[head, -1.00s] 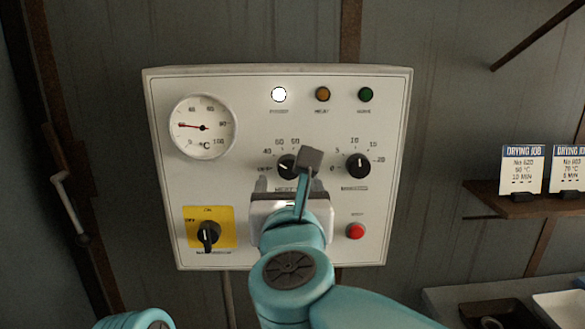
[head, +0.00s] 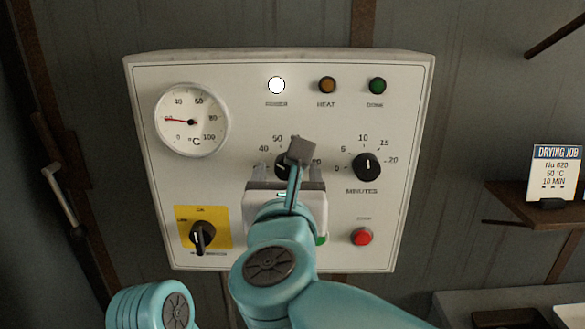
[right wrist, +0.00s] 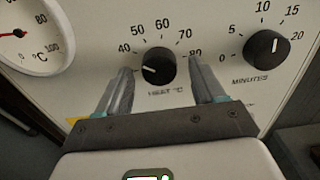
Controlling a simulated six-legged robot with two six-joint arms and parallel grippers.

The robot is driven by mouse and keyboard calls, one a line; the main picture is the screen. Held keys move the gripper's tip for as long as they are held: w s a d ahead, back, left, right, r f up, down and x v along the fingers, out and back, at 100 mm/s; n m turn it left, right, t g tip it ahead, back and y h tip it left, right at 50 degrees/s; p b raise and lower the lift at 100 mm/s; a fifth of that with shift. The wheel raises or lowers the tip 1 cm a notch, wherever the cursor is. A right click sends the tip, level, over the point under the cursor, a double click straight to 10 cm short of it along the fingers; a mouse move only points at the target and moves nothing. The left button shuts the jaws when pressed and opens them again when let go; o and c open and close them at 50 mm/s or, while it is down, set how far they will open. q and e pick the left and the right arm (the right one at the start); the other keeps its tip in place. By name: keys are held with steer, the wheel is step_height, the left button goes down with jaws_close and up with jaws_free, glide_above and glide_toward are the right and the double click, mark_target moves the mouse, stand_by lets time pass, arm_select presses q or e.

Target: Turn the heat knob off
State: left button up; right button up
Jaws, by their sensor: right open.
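The black heat knob (head: 283,162) is on the white control panel (head: 335,70), partly hidden in the head view by my right arm. In the right wrist view the heat knob (right wrist: 158,66) shows whole, its white mark pointing left, a little below the 40. I cannot read an off label there; the left finger covers that area. My right gripper (head: 287,172) is open in front of the panel. In the right wrist view its fingers (right wrist: 160,72) stand on either side of the knob, with gaps; I cannot tell how deep they reach. My left gripper is out of view.
The minutes knob (head: 366,167) is right of the heat knob. A red button (head: 362,237) and the black switch on a yellow plate (head: 202,236) are lower. The dial gauge (head: 192,120) is upper left. A job card (head: 554,172) stands on a shelf at right.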

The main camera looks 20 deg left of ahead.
steer(key=shift+w+a, duration=0.1)
steer(key=shift+w, duration=0.1)
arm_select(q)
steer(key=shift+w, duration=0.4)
